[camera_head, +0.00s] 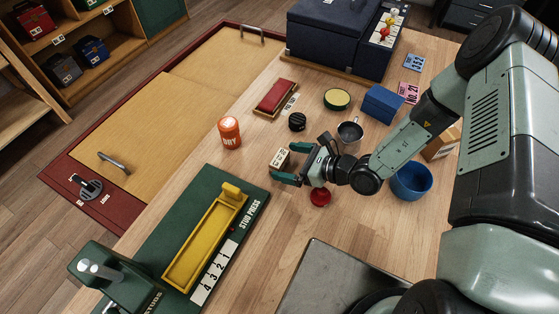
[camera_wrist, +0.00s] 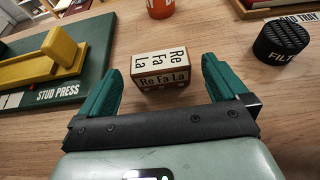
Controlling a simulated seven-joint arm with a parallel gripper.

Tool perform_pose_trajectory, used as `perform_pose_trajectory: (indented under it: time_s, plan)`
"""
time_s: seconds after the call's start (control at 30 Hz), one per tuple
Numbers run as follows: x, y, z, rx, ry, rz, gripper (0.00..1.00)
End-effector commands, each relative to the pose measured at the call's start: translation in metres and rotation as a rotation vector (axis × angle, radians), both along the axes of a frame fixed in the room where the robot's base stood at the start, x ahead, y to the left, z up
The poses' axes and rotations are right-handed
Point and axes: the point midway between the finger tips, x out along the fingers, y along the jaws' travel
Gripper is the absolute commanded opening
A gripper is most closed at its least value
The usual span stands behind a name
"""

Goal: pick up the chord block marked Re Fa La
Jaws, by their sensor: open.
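The chord block (camera_wrist: 161,70) is a small brown wooden block with cream labels reading Re Fa La on its top and near side. It sits upright on the wooden table in the wrist view, and it also shows in the head view (camera_head: 280,157). My gripper (camera_wrist: 162,85) is open, with one green finger to the left and one to the right of the block. A gap shows between the block and the fingers; I cannot tell whether the fingertips overlap its sides. In the head view my gripper (camera_head: 289,165) is low, just beside the block.
The green stud press (camera_head: 205,232) with a yellow tray lies to the left. An orange cup (camera_head: 230,133), a black round filter (camera_head: 297,121), a metal cup (camera_head: 350,131), a red round thing (camera_head: 320,197) and a blue bowl (camera_head: 411,181) stand around. Bare table surrounds the block.

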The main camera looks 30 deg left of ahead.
Motion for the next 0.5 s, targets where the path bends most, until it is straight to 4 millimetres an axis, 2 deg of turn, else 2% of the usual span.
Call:
perform_pose_trajectory:
  time_s: [0.1,0.2,0.43,0.5]
  plan:
    - [-0.001,0.016,-0.007,0.000,-0.001,0.003,1.00]
    - [0.000,0.023,-0.009,0.001,-0.002,0.000,1.00]
    - [0.001,0.024,-0.010,0.000,-0.001,-0.001,1.00]
    - [0.001,0.024,-0.010,0.000,-0.001,-0.001,0.91]
